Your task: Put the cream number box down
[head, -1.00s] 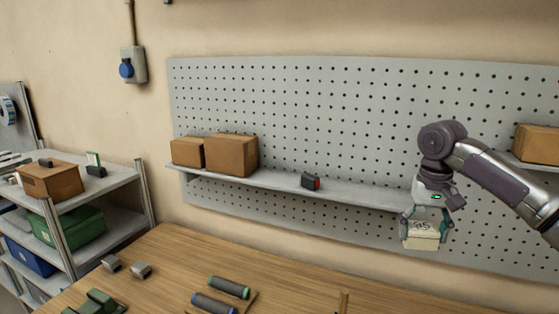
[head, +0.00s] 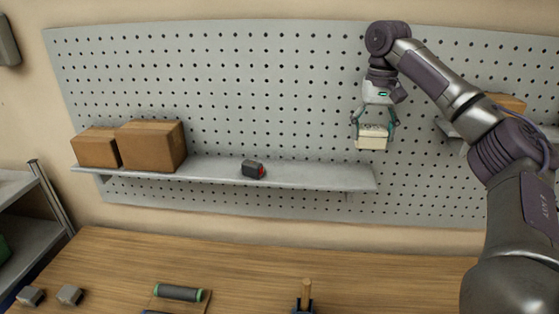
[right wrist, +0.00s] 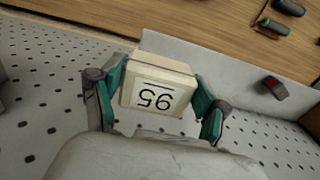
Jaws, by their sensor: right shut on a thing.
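The cream number box (head: 371,138) is held in my right gripper (head: 375,128), over the right end of the grey wall shelf (head: 310,174) in the head view. In the right wrist view the cream number box (right wrist: 158,88) sits between the two teal fingers of my right gripper (right wrist: 158,95), with "95" on its face, upside down there. A gap shows between the box's underside and the shelf in the head view; how far it stands from the pegboard is hard to tell. My left gripper is not in view.
Two brown cartons (head: 150,146) stand at the shelf's left end. A small dark block with a red end (head: 253,169) lies mid-shelf. The shelf's right part is bare. A wooden table (head: 230,260) with rollers is below. Another shelf with a carton (head: 507,103) is behind my arm.

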